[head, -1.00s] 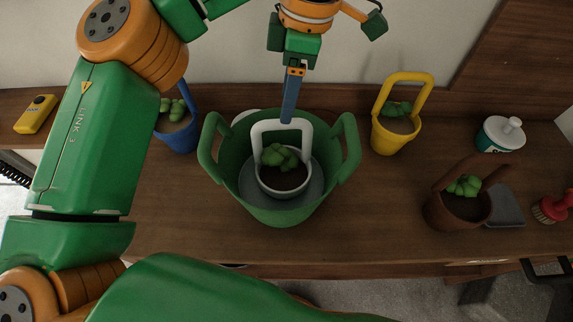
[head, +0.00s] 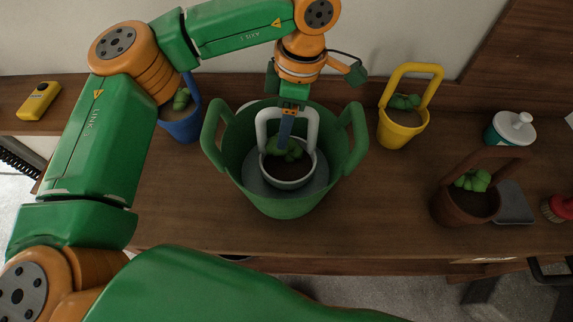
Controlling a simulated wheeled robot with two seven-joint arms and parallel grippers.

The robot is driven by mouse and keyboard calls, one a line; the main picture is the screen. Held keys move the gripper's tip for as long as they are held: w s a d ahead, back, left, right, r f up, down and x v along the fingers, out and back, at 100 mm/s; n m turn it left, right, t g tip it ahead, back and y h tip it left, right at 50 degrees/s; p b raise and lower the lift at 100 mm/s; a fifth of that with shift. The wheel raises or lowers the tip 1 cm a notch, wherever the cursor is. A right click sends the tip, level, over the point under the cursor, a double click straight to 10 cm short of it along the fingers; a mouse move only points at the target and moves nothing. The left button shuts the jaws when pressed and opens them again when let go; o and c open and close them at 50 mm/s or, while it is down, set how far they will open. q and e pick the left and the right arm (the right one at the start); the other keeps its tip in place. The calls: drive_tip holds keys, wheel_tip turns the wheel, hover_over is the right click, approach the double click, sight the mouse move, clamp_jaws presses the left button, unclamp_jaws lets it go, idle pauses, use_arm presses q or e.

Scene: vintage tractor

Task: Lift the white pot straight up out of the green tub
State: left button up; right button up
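The white pot (head: 291,183), with dark soil, a green plant (head: 284,149) and a tall white arched handle (head: 263,129), stands upright inside the green tub (head: 275,207). The tub is on the wooden table and has two loop handles. My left gripper (head: 286,137) comes down from above at the top of the white handle, its blue finger overlapping the arch and reaching toward the plant. I see it edge-on, so I cannot tell whether its fingers are closed on the handle. My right gripper is not in view.
A blue pot (head: 183,130) stands left of the tub, a yellow pot (head: 402,131) right of it. A brown pot (head: 464,207), a grey plate (head: 514,204), a white-topped container (head: 511,129) and a red object (head: 556,208) are farther right. A yellow device (head: 38,102) lies far left.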

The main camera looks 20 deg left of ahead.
use_arm(q)
clamp_jaws()
drive_tip(key=shift+w, duration=0.1)
idle(1.1)
